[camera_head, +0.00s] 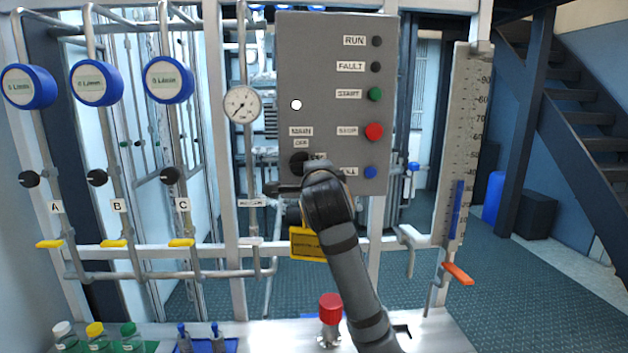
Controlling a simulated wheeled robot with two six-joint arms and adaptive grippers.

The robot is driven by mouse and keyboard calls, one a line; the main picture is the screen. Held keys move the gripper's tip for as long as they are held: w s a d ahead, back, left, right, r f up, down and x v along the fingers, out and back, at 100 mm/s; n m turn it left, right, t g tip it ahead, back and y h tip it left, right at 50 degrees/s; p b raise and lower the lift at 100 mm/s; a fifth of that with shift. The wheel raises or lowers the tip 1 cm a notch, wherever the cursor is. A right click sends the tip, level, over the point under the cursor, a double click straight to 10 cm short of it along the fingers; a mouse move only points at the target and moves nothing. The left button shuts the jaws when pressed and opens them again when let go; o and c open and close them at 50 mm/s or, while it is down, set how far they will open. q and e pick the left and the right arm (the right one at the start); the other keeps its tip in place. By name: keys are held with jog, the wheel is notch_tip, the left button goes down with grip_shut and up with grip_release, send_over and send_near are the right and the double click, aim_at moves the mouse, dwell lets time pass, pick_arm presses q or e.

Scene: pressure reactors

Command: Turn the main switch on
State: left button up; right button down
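The grey control panel (335,60) hangs upright in the middle of the head view. Its main switch (298,162) is a black round knob at the lower left, under the MAIN label (301,131) and a smaller label. Which way the knob points is too small to tell. My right arm rises from the bottom and ends in front of the panel's lower edge. My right gripper (285,188) is just below the knob; its fingers are mostly hidden by the wrist. I cannot tell whether it touches the knob. My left gripper is out of view.
The panel also holds a green START button (375,94), a red button (373,131) and a blue button (370,172). A pressure gauge (242,104) and pipes stand left. A red-capped vessel (330,308) and bottles (97,336) stand on the bench below.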

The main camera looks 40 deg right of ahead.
jog(key=shift+f+m+b, duration=0.15)
jog(key=shift+m+b, duration=0.25)
jog(key=c, duration=1.3)
grip_release()
jog(key=shift+o, duration=0.2)
jog(key=v, duration=1.2)
